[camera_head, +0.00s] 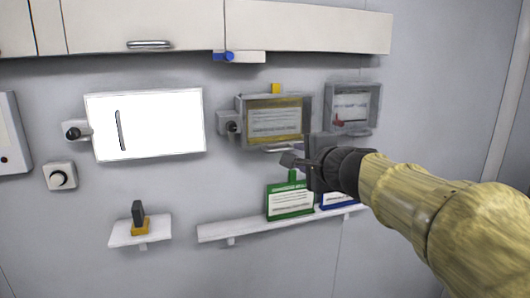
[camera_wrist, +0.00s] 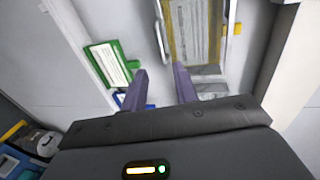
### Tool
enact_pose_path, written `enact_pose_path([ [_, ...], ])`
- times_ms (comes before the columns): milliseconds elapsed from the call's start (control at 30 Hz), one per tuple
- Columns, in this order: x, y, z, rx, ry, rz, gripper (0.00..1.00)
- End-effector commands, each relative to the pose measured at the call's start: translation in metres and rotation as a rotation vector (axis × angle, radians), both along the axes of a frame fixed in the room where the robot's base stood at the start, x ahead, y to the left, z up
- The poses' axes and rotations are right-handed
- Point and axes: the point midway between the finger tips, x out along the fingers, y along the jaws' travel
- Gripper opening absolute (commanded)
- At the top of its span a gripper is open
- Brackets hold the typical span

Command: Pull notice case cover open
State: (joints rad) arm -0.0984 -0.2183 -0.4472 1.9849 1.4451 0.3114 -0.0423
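A wall-mounted grey case (camera_head: 306,112) has a yellow-framed cover with a printed notice (camera_head: 274,122) behind it. The cover looks shut, with a pale bar handle (camera_head: 278,149) along its lower edge. In the wrist view the notice (camera_wrist: 193,28) is at the top, and the silver handle (camera_wrist: 160,42) runs along its left side. My gripper (camera_head: 291,160) is just below the case's lower right in the head view. In the wrist view its fingers (camera_wrist: 160,80) are apart with nothing between them. The handle lies beyond the fingertips; contact is not visible.
A second grey case (camera_head: 376,107) with a red item hangs to the right. A green sign (camera_head: 290,201) and a blue sign (camera_head: 338,200) stand on a white shelf (camera_head: 225,231) below. A white panel (camera_head: 165,125) is at left, cabinets (camera_head: 310,25) above.

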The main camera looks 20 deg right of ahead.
Motion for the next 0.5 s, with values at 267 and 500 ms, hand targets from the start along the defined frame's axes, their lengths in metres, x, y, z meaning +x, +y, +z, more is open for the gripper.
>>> enact_pose_path([
  [267, 0.044, 0.000, -0.010, -0.001, 0.002, 0.000, 0.29],
  [500, 0.079, 0.000, -0.017, -0.002, 0.002, 0.000, 0.29],
])
